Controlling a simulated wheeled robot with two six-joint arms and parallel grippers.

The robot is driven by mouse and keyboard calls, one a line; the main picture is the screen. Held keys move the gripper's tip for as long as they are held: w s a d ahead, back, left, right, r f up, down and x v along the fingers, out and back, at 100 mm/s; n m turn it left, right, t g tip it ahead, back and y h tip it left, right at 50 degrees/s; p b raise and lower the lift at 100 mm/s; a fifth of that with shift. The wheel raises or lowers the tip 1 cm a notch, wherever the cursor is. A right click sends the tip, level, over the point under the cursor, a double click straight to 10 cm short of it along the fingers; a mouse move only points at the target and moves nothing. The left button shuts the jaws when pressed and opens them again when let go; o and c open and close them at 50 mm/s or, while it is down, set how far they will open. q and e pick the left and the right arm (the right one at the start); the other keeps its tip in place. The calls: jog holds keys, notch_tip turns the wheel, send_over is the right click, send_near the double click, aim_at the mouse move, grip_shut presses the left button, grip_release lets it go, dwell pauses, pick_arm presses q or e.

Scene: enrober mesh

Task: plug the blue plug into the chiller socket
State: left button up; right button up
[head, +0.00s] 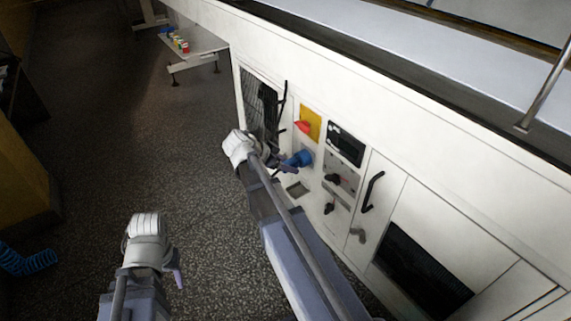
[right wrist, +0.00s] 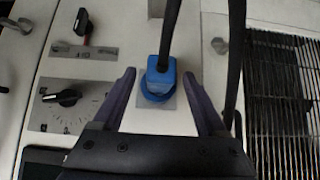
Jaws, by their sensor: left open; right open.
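The blue plug (right wrist: 162,72) with a thick black cable shows in the right wrist view, at the round blue chiller socket (right wrist: 157,95) on a grey plate of the white panel. The plug appears to meet the socket; how deep it sits I cannot tell. In the head view the blue socket area (head: 301,159) is beside my right gripper (head: 284,167). My right gripper is open, its two fingers on either side of the plug with gaps visible. My left gripper (head: 176,276) is open and empty above the floor, away from the machine.
The panel carries a red switch on yellow (head: 309,124), a black display (head: 345,145), knobs (head: 333,179) and a black door handle (head: 372,191). A dark grille (right wrist: 280,95) lies beside the socket. A blue coiled hose (head: 26,261) is at left.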

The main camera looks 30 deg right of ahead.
jog(key=p+v, duration=0.5)
jog(key=v, duration=0.2)
jog(key=shift+a+r, duration=0.3)
dwell(0.3)
